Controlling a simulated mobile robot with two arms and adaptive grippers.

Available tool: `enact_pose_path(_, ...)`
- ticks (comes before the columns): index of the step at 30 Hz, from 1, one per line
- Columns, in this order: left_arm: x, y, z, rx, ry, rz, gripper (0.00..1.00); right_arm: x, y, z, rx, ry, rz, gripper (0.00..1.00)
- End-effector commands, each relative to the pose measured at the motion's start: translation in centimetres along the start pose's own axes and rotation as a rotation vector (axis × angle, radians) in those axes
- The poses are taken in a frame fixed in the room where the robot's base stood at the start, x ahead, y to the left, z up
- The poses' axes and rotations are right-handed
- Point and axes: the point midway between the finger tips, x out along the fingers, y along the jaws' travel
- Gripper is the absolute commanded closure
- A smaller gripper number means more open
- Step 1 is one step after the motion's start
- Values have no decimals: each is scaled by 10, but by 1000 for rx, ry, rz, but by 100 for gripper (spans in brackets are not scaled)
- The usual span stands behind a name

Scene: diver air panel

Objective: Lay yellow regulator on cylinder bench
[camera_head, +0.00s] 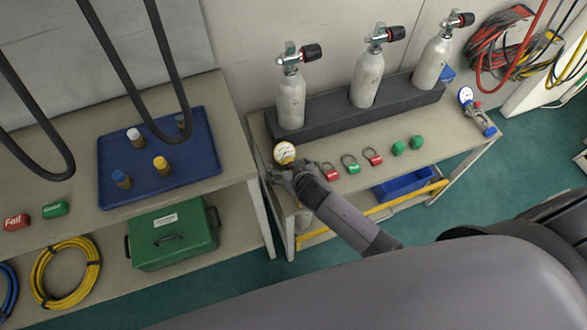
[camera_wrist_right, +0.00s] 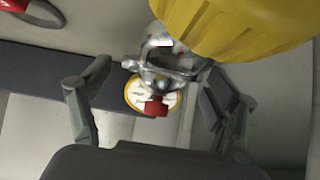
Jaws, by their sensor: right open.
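The yellow regulator (camera_head: 285,152) shows as a round white gauge at the left front corner of the cylinder bench (camera_head: 432,141); my gripper hides its lower part. In the right wrist view its yellow knob (camera_wrist_right: 245,25) is large and close, with a metal body, a yellow-rimmed gauge (camera_wrist_right: 137,93) and a red part below it. My right gripper (camera_head: 284,174) is at the regulator. In the wrist view its open fingers (camera_wrist_right: 152,95) stand on either side of the metal body and gauge. Contact between regulator and bench top cannot be told. My left gripper is not in view.
Three grey cylinders (camera_head: 366,80) stand in a dark rack (camera_head: 330,115) along the bench's back. Padlocks (camera_head: 354,167) and green pieces (camera_head: 398,148) lie along its front. A blue regulator (camera_head: 478,112) lies at the right end. A blue tray (camera_head: 205,160) is on the left table.

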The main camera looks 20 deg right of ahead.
Motion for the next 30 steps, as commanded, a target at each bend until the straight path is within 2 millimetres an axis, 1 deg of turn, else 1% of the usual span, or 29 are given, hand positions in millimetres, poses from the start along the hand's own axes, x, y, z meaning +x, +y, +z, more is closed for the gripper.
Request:
enact_pose_path(5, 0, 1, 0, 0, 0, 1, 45, -23, 0, 0, 2, 1, -1, 18)
enact_pose_path(12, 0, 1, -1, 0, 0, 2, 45, -71, -1, 0, 2, 2, -3, 18)
enact_pose_path(18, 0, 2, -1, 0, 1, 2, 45, -103, 0, 0, 1, 2, -1, 18)
enact_pose_path(21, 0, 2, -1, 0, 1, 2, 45, -112, 0, -1, 0, 2, 0, 18)
enact_pose_path(24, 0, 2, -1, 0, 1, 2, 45, -116, 0, -1, 0, 4, 0, 18)
enact_pose_path(30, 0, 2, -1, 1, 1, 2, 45, -117, 0, -1, 0, 3, 0, 18)
